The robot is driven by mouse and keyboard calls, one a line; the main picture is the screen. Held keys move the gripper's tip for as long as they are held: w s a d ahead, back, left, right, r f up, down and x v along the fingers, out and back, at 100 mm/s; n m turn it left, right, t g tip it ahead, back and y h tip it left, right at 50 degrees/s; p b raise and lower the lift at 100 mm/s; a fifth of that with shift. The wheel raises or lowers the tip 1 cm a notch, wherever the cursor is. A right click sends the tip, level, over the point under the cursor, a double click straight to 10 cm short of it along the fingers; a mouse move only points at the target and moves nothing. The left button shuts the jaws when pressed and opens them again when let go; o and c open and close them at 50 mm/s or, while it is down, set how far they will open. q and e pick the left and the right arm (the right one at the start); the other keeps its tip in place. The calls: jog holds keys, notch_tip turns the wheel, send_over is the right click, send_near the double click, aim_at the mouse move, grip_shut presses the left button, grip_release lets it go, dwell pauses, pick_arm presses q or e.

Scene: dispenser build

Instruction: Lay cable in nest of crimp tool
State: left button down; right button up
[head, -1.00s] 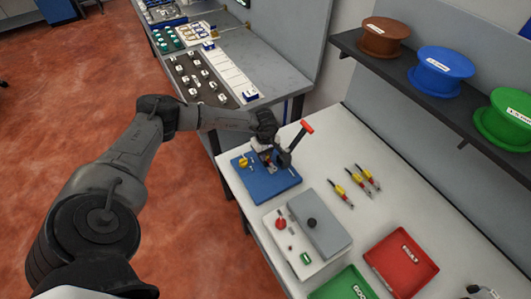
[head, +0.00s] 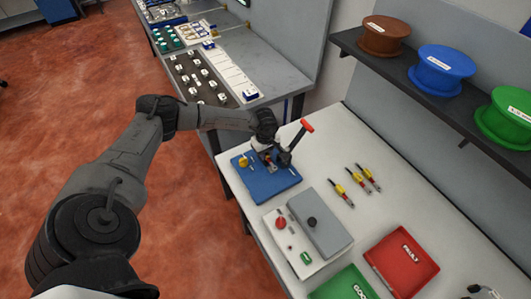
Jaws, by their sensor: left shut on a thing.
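The crimp tool (head: 277,185) stands on the near left part of the white bench, with a blue base and a dark lever ending in an orange-red handle (head: 307,125). My left gripper (head: 264,154) is right over the back of the blue base, beside the lever, and is shut on the cable. The cable is too small and too hidden by the gripper to make out, so I cannot tell whether it touches the nest. A yellow part (head: 243,162) shows at the left of the base. My right gripper is not in view.
A grey and white box (head: 320,222) with a red button stands close in front of the crimp tool. Red (head: 402,262) and green (head: 345,286) trays are nearer. A spool shelf (head: 400,72) overhangs the right side.

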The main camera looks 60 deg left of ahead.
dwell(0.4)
pick_arm(q)
jog(key=shift+f, duration=0.2)
jog(key=shift+f+b, duration=0.45)
jog(key=shift+b, duration=0.05)
dwell(1.0)
jog(key=shift+f, duration=0.25)
dwell(0.4)
